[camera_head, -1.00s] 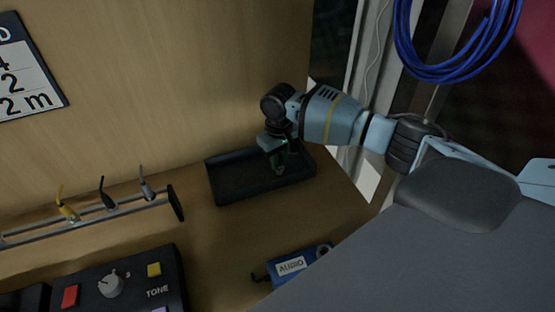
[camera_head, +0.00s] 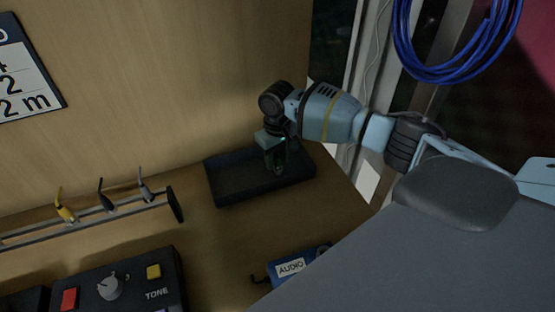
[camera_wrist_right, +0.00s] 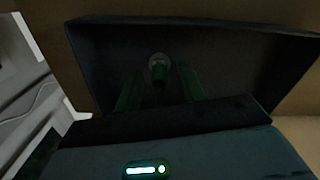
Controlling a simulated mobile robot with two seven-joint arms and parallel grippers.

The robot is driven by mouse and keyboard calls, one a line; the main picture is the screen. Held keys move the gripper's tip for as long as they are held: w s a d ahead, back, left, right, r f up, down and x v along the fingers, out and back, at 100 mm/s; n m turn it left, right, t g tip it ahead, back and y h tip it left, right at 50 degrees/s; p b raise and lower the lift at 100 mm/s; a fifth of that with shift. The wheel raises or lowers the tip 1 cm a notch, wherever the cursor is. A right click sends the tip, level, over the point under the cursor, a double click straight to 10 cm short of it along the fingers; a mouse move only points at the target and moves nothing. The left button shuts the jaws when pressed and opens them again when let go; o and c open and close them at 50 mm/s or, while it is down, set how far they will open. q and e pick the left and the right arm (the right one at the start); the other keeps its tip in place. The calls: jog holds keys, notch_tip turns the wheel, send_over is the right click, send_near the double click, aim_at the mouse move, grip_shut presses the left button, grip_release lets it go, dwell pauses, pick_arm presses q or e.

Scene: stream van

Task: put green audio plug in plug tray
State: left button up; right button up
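The plug tray (camera_head: 228,192) is a dark, shallow rectangular tray on the wooden counter; its dark wall also shows in the right wrist view (camera_wrist_right: 95,50). My right gripper (camera_head: 276,167) points down into the tray's right part. In the wrist view its two fingers (camera_wrist_right: 158,90) stand apart. The green audio plug (camera_wrist_right: 158,70) shows dimly between them, with a pale round end and a gap on either side. It appears to be down in the tray, but the dark hides exact contact. My left gripper is not in view.
A rack (camera_head: 100,216) with yellow, black and grey plugs stands left of the tray. A TONE control box (camera_head: 130,285) is at the front left. A blue AUDIO box (camera_head: 292,266) lies in front. Blue cable (camera_head: 455,72) hangs at upper right. Bare counter lies between.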

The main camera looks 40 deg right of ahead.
notch_tip(320, 180, up, 11)
jog(key=shift+r+p, duration=0.2)
jog(key=shift+p, duration=0.35)
jog(key=shift+f, duration=0.1)
dwell(0.6)
